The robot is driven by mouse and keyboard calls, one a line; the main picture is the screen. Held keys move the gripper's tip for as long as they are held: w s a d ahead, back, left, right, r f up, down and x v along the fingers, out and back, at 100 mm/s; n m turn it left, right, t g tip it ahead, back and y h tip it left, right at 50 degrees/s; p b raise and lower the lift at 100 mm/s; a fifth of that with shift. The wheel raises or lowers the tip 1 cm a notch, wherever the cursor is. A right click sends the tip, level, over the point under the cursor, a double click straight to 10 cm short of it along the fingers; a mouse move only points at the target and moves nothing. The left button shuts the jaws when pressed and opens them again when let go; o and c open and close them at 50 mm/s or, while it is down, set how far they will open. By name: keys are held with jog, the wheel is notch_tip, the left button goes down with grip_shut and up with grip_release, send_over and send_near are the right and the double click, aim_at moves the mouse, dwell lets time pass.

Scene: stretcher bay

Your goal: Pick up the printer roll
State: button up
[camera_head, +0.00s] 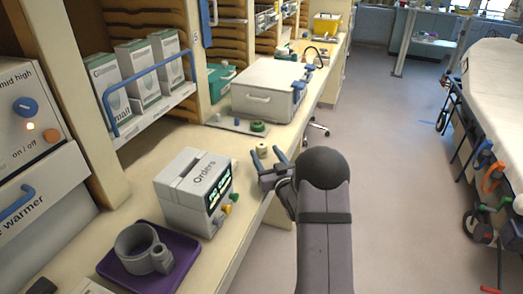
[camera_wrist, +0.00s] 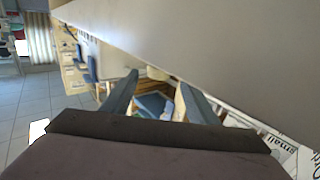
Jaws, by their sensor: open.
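The printer roll (camera_head: 262,149) is a small cream cylinder with a dark centre, standing on the counter near its front edge. My gripper (camera_head: 269,156) is open, with its two fingertips close to the roll in the head view. In the wrist view, a cream piece, probably the roll (camera_wrist: 157,73), shows at the gap between the fingertips of my gripper (camera_wrist: 158,79). I cannot tell whether either finger touches it. The fingers hide part of the roll's surroundings.
A grey "Orders" printer (camera_head: 180,190) stands left of my gripper, with coloured knobs on its front. A purple tray (camera_head: 112,268) holds a grey ring-shaped part (camera_head: 140,250). A large grey box (camera_head: 262,85) stands farther back. Open floor (camera_head: 385,160) and a stretcher (camera_head: 495,75) are to the right.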

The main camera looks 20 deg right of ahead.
aim_at(264, 148)
jog(key=shift+w+r+p, duration=0.15)
jog(key=shift+w+p, duration=0.15)
jog(key=shift+w, duration=0.15)
jog(key=shift+w+d+p, duration=0.2)
jog(key=shift+w+p, duration=0.2)
jog(key=shift+w, duration=0.65)
jog(key=shift+w+d+p, duration=0.15)
jog(key=shift+w+p, duration=0.2)
jog(key=shift+w, duration=0.7)
jog(key=shift+c, duration=0.2)
jog(key=c, duration=1.1)
